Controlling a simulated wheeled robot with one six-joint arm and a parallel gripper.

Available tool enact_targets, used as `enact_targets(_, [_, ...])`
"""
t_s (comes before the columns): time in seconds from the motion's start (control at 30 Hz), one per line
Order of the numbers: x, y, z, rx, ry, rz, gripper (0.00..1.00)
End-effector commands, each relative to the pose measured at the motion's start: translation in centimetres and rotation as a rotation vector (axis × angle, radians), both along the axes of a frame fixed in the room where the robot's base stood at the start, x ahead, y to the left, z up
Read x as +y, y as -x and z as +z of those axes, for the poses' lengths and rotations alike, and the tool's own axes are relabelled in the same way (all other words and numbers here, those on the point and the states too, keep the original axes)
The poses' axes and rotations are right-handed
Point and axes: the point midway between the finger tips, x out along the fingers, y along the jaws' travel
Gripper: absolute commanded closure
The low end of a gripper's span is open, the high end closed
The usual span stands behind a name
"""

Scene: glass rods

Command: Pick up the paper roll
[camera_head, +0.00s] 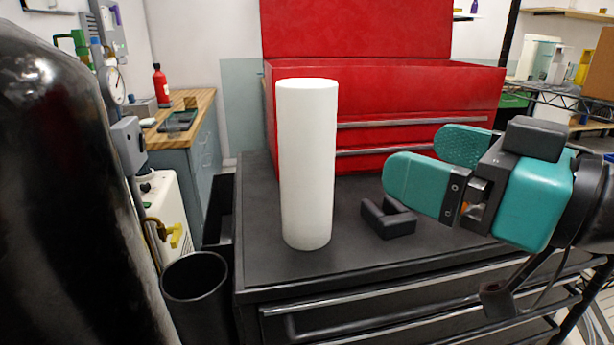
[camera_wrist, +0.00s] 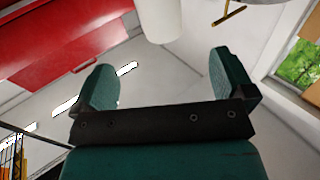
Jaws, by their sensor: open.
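The paper roll (camera_head: 308,165) is a tall white cylinder standing upright on the black top of a tool cabinet (camera_head: 262,258), near its left front part. My gripper (camera_head: 425,165) is to the right of the roll, teal, open and empty, with its fingers pointing left toward the roll and a gap between them. In the wrist view, part of the white roll (camera_wrist: 158,18) shows at the top, beyond the two open fingers (camera_wrist: 160,82). The rest of the roll is out of that frame.
A small black U-shaped block (camera_head: 388,218) lies on the cabinet top between the roll and my gripper. A red tool chest (camera_head: 385,95) stands right behind the roll. A black bin (camera_head: 195,285) and a large black cylinder (camera_head: 65,190) are at the left.

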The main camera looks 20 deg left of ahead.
Motion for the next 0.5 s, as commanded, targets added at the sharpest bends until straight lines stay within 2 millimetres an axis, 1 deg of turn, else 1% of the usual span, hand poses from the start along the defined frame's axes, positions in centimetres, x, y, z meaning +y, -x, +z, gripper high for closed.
enact_targets(0.03, [0.8, -0.2, 0.8, 0.007, 0.004, 0.006, 0.0])
enact_targets(0.07, [1.3, -0.3, 0.7, 0.009, 0.007, 0.007, 0.0])
enact_targets(0.4, [3.3, -1.4, 0.7, 0.013, 0.009, 0.001, 0.0])
enact_targets(0.5, [5.7, -2.3, 0.7, 0.006, 0.007, 0.007, 0.0])
